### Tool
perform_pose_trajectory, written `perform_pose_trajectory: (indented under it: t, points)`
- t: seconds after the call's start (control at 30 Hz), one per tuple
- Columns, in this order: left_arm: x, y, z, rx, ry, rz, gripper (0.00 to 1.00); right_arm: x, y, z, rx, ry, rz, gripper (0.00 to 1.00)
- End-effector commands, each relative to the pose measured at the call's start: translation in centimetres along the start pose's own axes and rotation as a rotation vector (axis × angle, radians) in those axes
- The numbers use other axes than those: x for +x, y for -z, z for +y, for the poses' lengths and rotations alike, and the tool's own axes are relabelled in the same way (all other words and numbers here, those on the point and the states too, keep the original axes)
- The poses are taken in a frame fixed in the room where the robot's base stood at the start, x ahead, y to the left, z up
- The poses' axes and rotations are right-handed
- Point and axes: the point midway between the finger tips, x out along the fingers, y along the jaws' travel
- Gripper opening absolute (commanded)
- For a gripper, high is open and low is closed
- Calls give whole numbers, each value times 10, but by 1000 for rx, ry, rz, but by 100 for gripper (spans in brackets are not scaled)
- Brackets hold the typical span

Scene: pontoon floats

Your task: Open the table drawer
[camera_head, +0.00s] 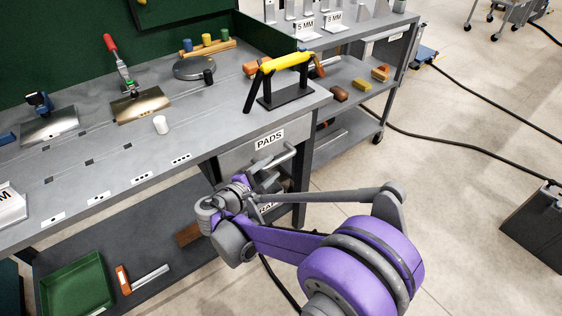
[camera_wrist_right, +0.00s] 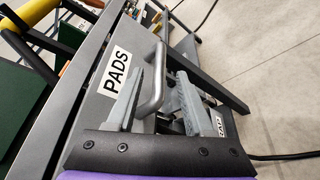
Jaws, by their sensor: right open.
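The grey table drawer front (camera_head: 240,158) with the label PADS sits under the right end of the workbench top and looks shut. In the right wrist view its label (camera_wrist_right: 117,70) and its grey bar handle (camera_wrist_right: 154,88) show clearly. My right gripper (camera_head: 262,184) is at the drawer front. In the right wrist view the right gripper (camera_wrist_right: 160,88) is open, with one finger on each side of the handle bar. I cannot tell whether either finger touches it. My left gripper is not in view.
A second label (camera_head: 268,208) shows lower down, partly hidden by my arm. The workbench top (camera_head: 210,110) holds a yellow-handled tool on a black stand (camera_head: 285,92) near the drawer. A side shelf cart (camera_head: 345,125) stands to the right. The floor in front is mostly clear, with black cables.

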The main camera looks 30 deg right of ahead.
Motion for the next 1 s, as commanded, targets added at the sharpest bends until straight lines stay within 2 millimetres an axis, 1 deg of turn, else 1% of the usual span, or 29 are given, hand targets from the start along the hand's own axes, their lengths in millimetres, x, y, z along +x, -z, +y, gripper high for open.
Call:
perform_pose_trajectory:
  t: [0.03,0.1,0.2,0.3,0.4,0.5,0.73,0.77,0.8,0.87,1.0]
  points:
    - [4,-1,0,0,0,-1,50,12,0,-2,0,2,-3,52]
    - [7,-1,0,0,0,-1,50,25,0,-1,1,2,-3,52]
    - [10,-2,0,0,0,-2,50,42,0,-1,1,2,-2,52]
    - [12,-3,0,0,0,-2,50,54,0,-1,1,1,0,52]
    - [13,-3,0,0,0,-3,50,62,0,-1,1,2,-1,52]
    - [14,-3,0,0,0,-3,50,65,0,0,1,1,1,52]
    - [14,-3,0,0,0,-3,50,66,0,0,1,1,2,52]
    - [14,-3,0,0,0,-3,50,66,0,0,1,1,2,50]
    - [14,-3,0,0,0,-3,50,66,0,0,1,1,2,43]
    - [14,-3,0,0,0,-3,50,66,0,0,1,1,2,32]
    - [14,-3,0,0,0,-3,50,66,0,0,1,1,2,7]
